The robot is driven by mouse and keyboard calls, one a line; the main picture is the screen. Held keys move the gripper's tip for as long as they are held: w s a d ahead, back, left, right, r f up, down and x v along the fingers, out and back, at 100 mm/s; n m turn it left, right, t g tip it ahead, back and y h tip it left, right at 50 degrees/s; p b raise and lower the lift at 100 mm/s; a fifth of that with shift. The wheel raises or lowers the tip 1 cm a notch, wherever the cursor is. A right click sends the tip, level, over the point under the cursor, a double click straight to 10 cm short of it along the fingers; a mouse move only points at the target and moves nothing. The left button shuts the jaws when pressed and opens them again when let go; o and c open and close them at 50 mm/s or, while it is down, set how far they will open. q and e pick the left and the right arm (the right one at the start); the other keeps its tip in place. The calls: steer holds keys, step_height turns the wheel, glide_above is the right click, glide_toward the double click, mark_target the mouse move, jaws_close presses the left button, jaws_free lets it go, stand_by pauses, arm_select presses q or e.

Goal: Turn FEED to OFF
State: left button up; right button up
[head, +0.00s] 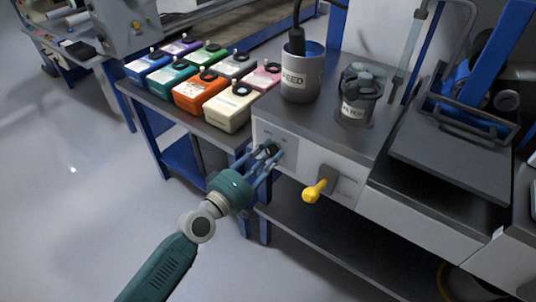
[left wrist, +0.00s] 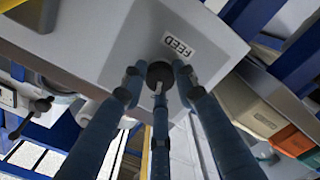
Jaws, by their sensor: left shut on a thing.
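The FEED knob (left wrist: 159,76) is a dark round knob on the light front panel (left wrist: 110,40), beside a white FEED label (left wrist: 177,46) that shows in the left wrist view. My left gripper (head: 268,153) is at the panel with its blue fingers around the knob. In the left wrist view the fingers (left wrist: 160,88) are closed on the knob from several sides. The knob's pointer and any OFF mark cannot be read. My right gripper is not in view.
A yellow-handled lever (head: 315,190) sticks out right of my gripper.

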arm_select(q)
steer(key=shift+w+a+r+n, duration=0.25)
steer(key=shift+r+n, duration=0.05)
steer(key=shift+n, duration=0.3)
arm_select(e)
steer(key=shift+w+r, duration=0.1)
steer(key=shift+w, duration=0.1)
arm_select(q)
steer(key=o, duration=1.1)
steer(key=shift+o, duration=0.2)
steer(key=shift+f, duration=0.15)
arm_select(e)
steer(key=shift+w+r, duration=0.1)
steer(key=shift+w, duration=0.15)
arm_select(q)
steer(key=shift+s, duration=0.1)
steer(key=shift+s, duration=0.1)
steer(key=shift+s+a+f, duration=0.1)
steer(key=shift+s+a, duration=0.1)
steer(key=shift+s, duration=0.1)
steer(key=v, duration=1.1)
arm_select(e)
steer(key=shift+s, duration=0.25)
